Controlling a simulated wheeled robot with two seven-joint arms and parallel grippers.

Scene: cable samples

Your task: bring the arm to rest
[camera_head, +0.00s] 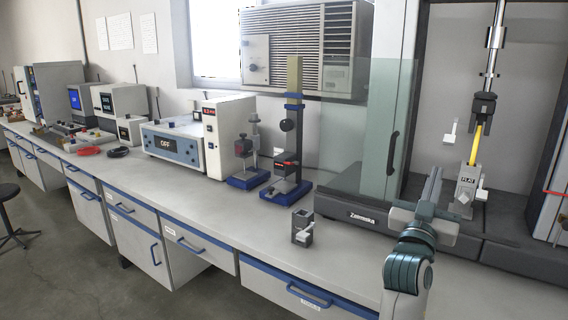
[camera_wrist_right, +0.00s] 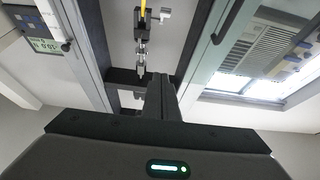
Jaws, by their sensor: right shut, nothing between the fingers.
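My right arm rises from the bottom of the head view, and its gripper (camera_head: 434,182) points up and forward in front of the testing machine. The fingers lie close together with nothing between them. In the wrist view the shut fingers (camera_wrist_right: 160,92) also show empty, in front of the machine's frame. My left gripper is not in view.
The machine's glass door (camera_head: 350,135) stands left of my gripper, above its dark base (camera_head: 361,217). A small grey holder (camera_head: 302,228) stands on the bench front.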

